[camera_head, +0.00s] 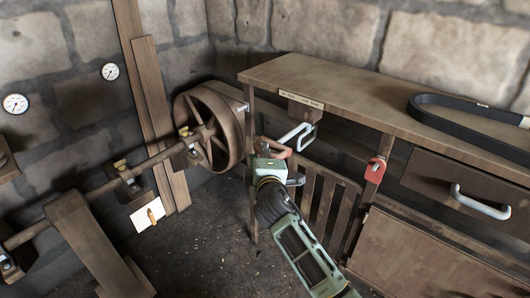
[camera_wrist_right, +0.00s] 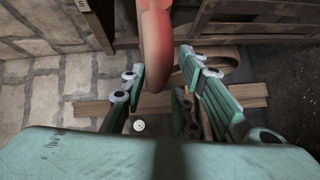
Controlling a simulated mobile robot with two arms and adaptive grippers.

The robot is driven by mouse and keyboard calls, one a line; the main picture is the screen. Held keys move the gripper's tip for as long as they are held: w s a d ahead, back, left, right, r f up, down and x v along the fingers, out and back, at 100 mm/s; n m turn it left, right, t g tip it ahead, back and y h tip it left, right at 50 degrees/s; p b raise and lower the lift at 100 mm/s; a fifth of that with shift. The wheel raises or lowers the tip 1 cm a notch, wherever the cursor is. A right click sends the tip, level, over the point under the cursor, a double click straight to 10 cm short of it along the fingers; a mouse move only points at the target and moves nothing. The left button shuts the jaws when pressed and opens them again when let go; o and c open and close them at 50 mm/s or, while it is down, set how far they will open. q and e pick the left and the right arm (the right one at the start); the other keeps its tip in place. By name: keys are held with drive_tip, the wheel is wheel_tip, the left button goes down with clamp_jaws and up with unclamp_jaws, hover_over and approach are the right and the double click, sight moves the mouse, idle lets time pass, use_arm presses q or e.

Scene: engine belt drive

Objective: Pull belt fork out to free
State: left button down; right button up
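A red handle (camera_head: 274,146), which seems to belong to the belt fork, sits under the bench's near corner beside the flywheel (camera_head: 199,104). In the right wrist view the red handle (camera_wrist_right: 155,45) hangs down between my right gripper's fingers. My right gripper (camera_head: 278,154) reaches up to it from below; in the wrist view its two fingers (camera_wrist_right: 160,82) stand apart on either side of the handle, with a visible gap on the right. Contact on the left side is hard to tell. The fork's far end is hidden. My left gripper is in no view.
A workbench (camera_head: 330,92) holds a black belt (camera_head: 465,108). A shaft (camera_head: 153,162) runs left from the flywheel. The dark floor (camera_head: 215,245) left of my arm is clear.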

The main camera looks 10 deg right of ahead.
drive_tip(key=shift+o, duration=0.4)
drive_tip(key=shift+d+r, duration=0.1)
drive_tip(key=s+a+r, duration=0.1)
drive_tip(key=s, duration=1)
drive_tip(key=shift+s+a+r, duration=0.2)
drive_tip(key=shift+s+r, duration=0.1)
drive_tip(key=shift+s, duration=0.05)
